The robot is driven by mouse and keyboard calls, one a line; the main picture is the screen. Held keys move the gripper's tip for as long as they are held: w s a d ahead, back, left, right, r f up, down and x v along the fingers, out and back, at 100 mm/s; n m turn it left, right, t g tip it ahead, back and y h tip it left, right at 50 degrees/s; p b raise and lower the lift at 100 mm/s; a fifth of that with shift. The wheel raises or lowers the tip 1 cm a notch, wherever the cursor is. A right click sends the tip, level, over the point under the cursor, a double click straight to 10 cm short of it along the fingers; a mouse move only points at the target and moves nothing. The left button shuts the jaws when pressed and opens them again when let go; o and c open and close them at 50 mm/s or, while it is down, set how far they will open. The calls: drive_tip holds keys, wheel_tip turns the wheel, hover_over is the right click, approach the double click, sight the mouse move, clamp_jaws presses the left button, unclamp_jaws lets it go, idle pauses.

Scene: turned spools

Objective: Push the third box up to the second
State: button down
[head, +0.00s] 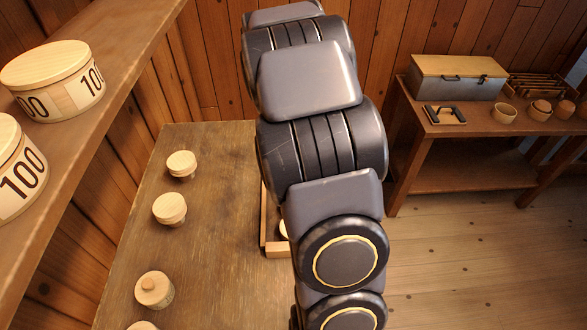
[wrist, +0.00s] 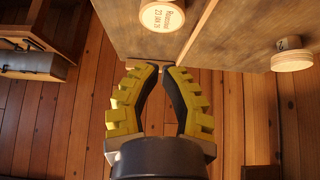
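Several round, pale wooden boxes stand on the brown table along its left side in the head view. They include a far one (head: 180,164), one just nearer (head: 169,209), a knobbed one (head: 154,289), and one cut off by the bottom edge (head: 142,326). The two farthest stand close but apart; a wider gap precedes the knobbed one. A labelled round box (wrist: 162,15) lies beyond the fingertips; another (wrist: 291,60) is at right. My arm hides the gripper in the head view.
A shelf (head: 105,85) at left holds large boxes marked 100. A side bench (head: 470,127) at right carries a chest (head: 458,78) and small pots. The table's middle (head: 220,220) is clear.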

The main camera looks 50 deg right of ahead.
drive_tip(key=shift+c, duration=2.3)
unclamp_jaws()
drive_tip(key=shift+d+f, duration=0.1)
drive_tip(key=o, duration=0.5)
drive_tip(key=shift+w+d+f+m+g, duration=0.2)
drive_tip(key=shift+d+f+m+g, duration=0.05)
drive_tip(key=shift+d+m+g, duration=0.05)
drive_tip(key=shift+c, duration=0.2)
drive_tip(key=w+d+f+m+g+y, duration=0.2)
drive_tip(key=f+m, duration=0.1)
drive_tip(key=w+d+f+m+g+y, duration=0.1)
drive_tip(key=shift+d+f+m, duration=0.3)
drive_tip(key=shift+d, duration=0.1)
drive_tip(key=shift+w+f+m+g+y, duration=0.35)
drive_tip(key=shift+w+m+g+y, duration=0.15)
drive_tip(key=shift+y, duration=0.1)
drive_tip(key=shift+w+a+f+m+y, duration=0.1)
drive_tip(key=shift+w+f+m+y, duration=0.1)
drive_tip(key=shift+m+y, duration=0.15)
drive_tip(key=shift+f, duration=0.1)
wheel_tip(320, 180, down, 8)
drive_tip(key=shift+r, duration=0.2)
